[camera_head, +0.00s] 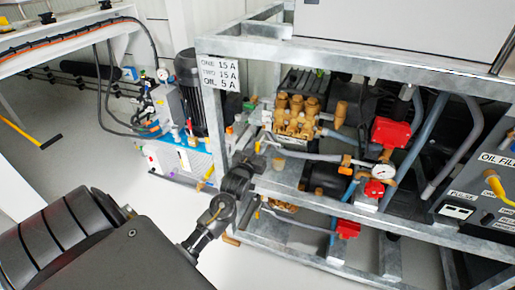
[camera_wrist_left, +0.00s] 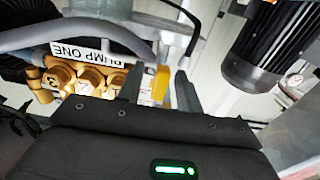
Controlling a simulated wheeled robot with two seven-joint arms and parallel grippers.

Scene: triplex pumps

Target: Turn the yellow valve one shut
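The yellow valve handle (camera_wrist_left: 161,84) shows in the left wrist view, between the two fingers of my left gripper (camera_wrist_left: 158,90). The fingers stand apart, one on each side of the handle, with gaps visible; I cannot tell whether either touches it. In the head view my left gripper (camera_head: 262,142) is at the left end of the brass pump (camera_head: 296,117), inside the metal frame. There, my own wrist and the frame's clutter make the handle hard to make out. A PUMP ONE label (camera_wrist_left: 96,40) is near the handle in the wrist view. My right gripper is not in view.
A galvanised frame (camera_head: 270,48) surrounds the pumps, with bars above and below my wrist. Red valve handles (camera_head: 390,132), a gauge (camera_head: 383,172) and hoses are to the right. A blue-topped unit (camera_head: 185,140) with a dark motor (camera_head: 190,85) stands left. Pale floor is open at left.

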